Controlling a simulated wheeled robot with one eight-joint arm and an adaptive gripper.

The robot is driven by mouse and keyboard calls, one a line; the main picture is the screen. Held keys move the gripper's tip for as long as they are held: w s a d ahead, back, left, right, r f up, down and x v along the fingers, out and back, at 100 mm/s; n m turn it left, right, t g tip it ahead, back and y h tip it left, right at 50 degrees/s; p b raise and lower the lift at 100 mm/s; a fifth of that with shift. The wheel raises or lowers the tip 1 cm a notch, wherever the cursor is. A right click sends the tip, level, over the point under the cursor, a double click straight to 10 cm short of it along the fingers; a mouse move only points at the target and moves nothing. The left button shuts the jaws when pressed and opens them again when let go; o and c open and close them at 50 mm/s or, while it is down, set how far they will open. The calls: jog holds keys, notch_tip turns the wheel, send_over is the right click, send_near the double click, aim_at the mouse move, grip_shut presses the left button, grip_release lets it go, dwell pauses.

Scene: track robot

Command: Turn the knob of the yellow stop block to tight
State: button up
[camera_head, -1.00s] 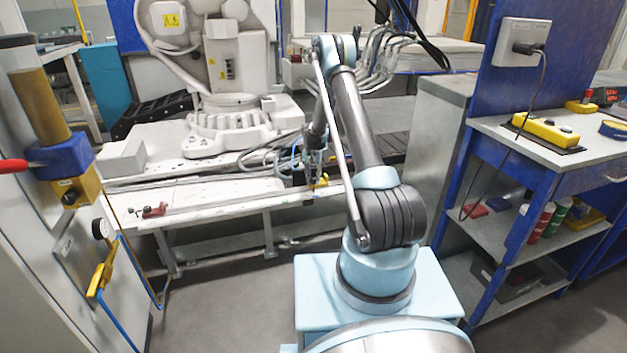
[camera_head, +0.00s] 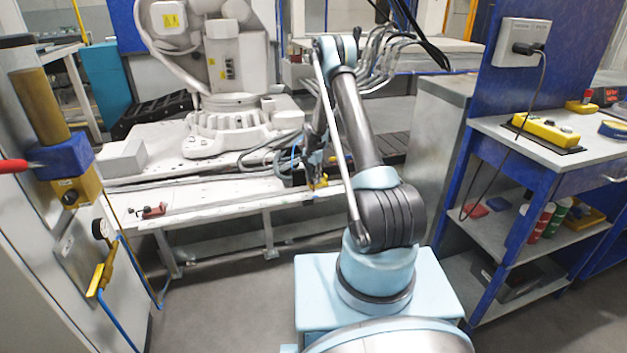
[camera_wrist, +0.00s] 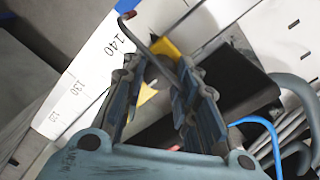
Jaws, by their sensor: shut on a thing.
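The yellow stop block (camera_head: 321,183) sits at the right part of the white rail on the bench edge. In the wrist view its yellow surface (camera_wrist: 166,48) shows beyond and between the fingers. My gripper (camera_head: 317,174) is down at the block. In the wrist view my gripper (camera_wrist: 160,72) has its two fingers around the knob area, shut on the knob with a gap between them. The knob is mostly hidden by the fingers. A thin dark bent rod (camera_wrist: 150,48) passes by the fingertips; what it belongs to is unclear.
The white scale rail (camera_wrist: 92,75) is marked 120, 130 and 140. A red stop block (camera_head: 153,210) sits at the rail's left. Cables (camera_head: 285,155) and a blue hose (camera_wrist: 262,124) lie close to the gripper. A large white robot (camera_head: 230,80) stands behind.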

jog(key=o, duration=1.1)
jog(key=r, duration=1.2)
jog(key=shift+w+a, duration=0.2)
jog(key=shift+w, duration=0.05)
